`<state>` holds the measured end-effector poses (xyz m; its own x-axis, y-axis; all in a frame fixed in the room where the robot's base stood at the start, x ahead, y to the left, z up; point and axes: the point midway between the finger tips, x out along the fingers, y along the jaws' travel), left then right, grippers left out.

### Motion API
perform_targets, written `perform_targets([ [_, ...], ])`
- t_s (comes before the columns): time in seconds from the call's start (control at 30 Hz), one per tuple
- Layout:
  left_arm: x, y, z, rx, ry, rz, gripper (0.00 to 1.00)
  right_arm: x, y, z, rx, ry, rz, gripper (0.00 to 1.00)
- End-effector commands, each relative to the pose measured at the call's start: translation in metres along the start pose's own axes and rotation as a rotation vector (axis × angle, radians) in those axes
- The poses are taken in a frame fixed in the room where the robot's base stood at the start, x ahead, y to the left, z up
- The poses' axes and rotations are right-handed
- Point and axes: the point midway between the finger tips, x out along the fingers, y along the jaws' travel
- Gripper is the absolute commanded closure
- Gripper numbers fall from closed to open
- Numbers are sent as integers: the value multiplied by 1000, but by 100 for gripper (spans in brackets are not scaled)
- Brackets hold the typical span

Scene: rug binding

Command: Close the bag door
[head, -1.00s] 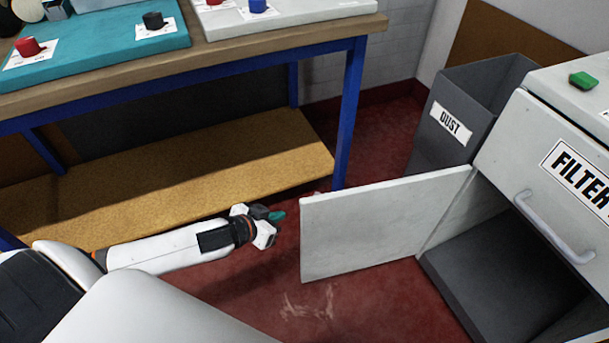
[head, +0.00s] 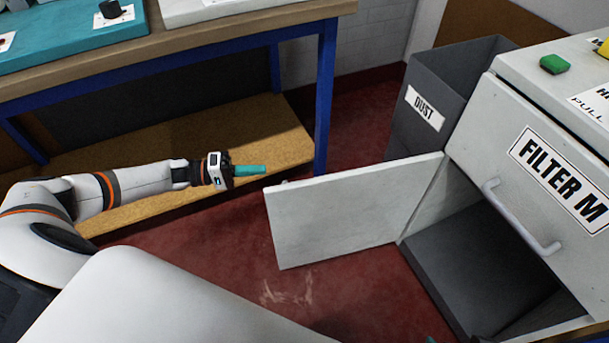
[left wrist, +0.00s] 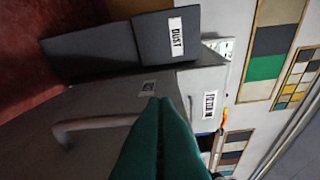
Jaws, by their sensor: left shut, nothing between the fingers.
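The bag door (head: 350,212) is a pale grey panel on the filter cabinet's lower front. It stands wide open, swung out to the left, and the dark bag compartment (head: 475,265) shows behind it. My left gripper (head: 262,170) has its teal fingers shut and empty, pointing right. It appears just left of the door's free top corner, with a small gap in the picture. The left wrist view shows the shut fingers (left wrist: 160,130) in front of the cabinet. A small teal tip at the head view's bottom edge may be my right gripper (head: 431,340); its jaws are hidden.
The filter cabinet (head: 500,140) has a grey bar handle (head: 520,218) above the compartment. A dark dust bin (head: 405,130) stands behind the door. A workbench with blue legs (head: 325,100) and a low wooden shelf (head: 265,140) is at left. Red floor (head: 220,250) is clear before the door.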

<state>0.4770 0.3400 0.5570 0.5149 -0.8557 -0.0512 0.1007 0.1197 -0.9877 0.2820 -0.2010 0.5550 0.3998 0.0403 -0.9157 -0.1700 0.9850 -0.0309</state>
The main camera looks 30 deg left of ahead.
Motion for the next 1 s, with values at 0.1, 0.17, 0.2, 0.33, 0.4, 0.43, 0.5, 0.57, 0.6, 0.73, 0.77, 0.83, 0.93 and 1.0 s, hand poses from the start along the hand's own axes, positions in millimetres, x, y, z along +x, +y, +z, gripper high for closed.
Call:
perform_targets([
  [0.1, -18, -9, 5, -98, 58, -37, 100, 0, 0, 0, 0, 2, 0, 6],
  [0.17, -22, -12, 4, -128, 77, -48, 100, 0, 0, 0, 0, 2, 0, 6],
  [0.2, -23, -13, 4, -139, 84, -52, 100, 0, 0, -1, 0, 2, 0, 6],
  [0.33, -14, -14, 3, -150, 92, -59, 100, 0, 0, -1, 0, 3, 0, 6],
  [0.4, -3, -15, 2, -149, 92, -60, 100, 0, 0, -2, 0, 3, 1, 6],
  [0.43, 2, -16, 1, -149, 92, -61, 100, 0, 0, -2, 0, 2, 1, 6],
  [0.5, 16, -16, 0, -148, 93, -61, 100, 1, 1, -2, 0, -3, 2, 6],
  [0.57, 30, -17, -2, -147, 93, -62, 100, 2, 1, 1, 0, -17, 2, 6],
  [0.6, 39, -17, -2, -146, 93, -61, 100, 2, 2, 4, -1, -34, 4, 6],
  [0.73, 67, -19, -4, -148, 92, -61, 100, 4, 4, 18, -2, -99, 9, 6],
  [0.77, 73, -19, -5, -147, 92, -60, 100, 5, 4, 21, -3, -110, 9, 6],
  [0.83, 78, -21, -13, -150, 93, -56, 100, 3, 4, 21, -3, -110, 9, 6],
  [0.93, 78, -23, -28, -151, 91, -55, 100, 2, 3, 14, -2, -75, 6, 6],
  [1.0, 80, -24, -35, -149, 90, -57, 100, 2, 2, 12, -2, -63, 5, 6],
])
